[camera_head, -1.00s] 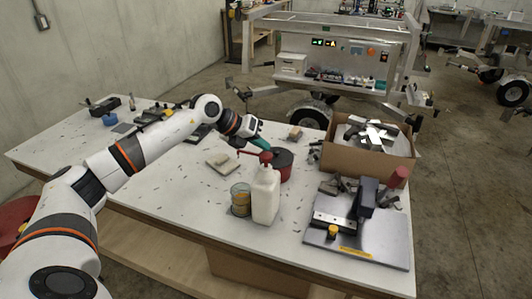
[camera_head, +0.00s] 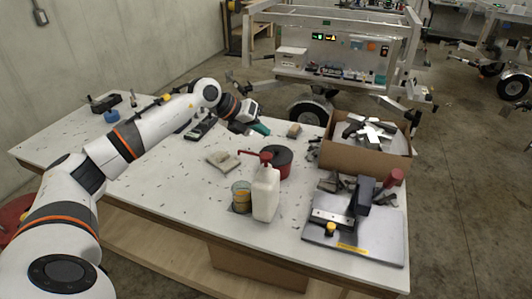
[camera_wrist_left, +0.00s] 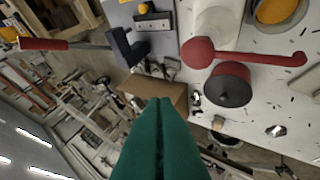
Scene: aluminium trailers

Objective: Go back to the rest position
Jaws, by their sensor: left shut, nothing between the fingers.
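My left gripper (camera_head: 262,130) is above the back part of the white workbench (camera_head: 150,228), its green fingers closed and empty. In the left wrist view the green fingers (camera_wrist_left: 160,115) lie flat together with nothing between them. A red round container with a dark lid (camera_head: 281,160) stands on the bench below and in front of the gripper, apart from it. It also shows in the left wrist view (camera_wrist_left: 229,86). My right gripper is not in view.
A white pump bottle (camera_head: 265,195) with a red spout and a glass jar (camera_head: 241,198) stand at the bench front. A cardboard box of metal pieces (camera_head: 350,159) and a grey plate with a clamp (camera_head: 378,238) are to the right. A trailer (camera_head: 330,60) stands behind.

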